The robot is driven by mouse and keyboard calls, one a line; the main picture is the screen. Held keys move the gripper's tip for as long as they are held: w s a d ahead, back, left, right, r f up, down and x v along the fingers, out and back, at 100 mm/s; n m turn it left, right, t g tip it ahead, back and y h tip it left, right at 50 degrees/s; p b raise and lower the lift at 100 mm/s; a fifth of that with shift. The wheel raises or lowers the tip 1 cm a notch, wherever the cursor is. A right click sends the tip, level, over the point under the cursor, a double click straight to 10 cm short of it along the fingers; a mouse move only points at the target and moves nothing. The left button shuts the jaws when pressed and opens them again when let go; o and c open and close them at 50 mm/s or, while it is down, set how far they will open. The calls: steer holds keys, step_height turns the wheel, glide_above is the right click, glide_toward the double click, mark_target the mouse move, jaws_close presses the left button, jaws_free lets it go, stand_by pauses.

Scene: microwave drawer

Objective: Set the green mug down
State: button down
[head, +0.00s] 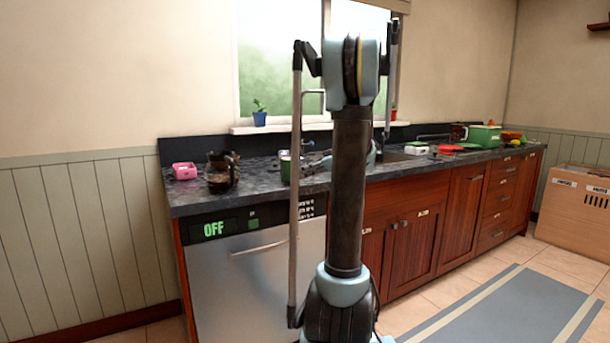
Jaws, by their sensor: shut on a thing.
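The green mug (285,169) shows in the head view at the counter, just left of my thin vertical rod, which hides part of it. It looks upright. My gripper (304,163) is at its right side and shut on it, mostly hidden behind the rod and my dark column. I cannot tell whether the mug's base touches the dark countertop (255,187) or is slightly above it.
A coffee maker with a glass pot (219,178) and a pink container (184,171) stand to the left. A dishwasher (245,275) reading OFF is below. Boxes and a green container (484,136) stand farther right. Some counter between coffee maker and mug is bare.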

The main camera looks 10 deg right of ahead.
steer(key=c, duration=1.7)
jaws_free()
steer(key=v, duration=1.2)
steer(key=s+a+f+m+g+h, duration=0.25)
steer(key=s+a+f, duration=0.25)
steer(key=s+a, duration=0.3)
steer(key=s+a+f+m+g+h, duration=0.1)
steer(key=s+a+f+m+h, duration=0.2)
steer(key=s+a, duration=0.5)
steer(key=s+d+f+m+h, duration=0.2)
steer(key=s+f+m+h, duration=0.4)
steer(key=s+f, duration=1.2)
steer(key=shift+s+g, duration=0.45)
steer(key=shift+s, duration=0.25)
steer(key=shift+m, duration=0.25)
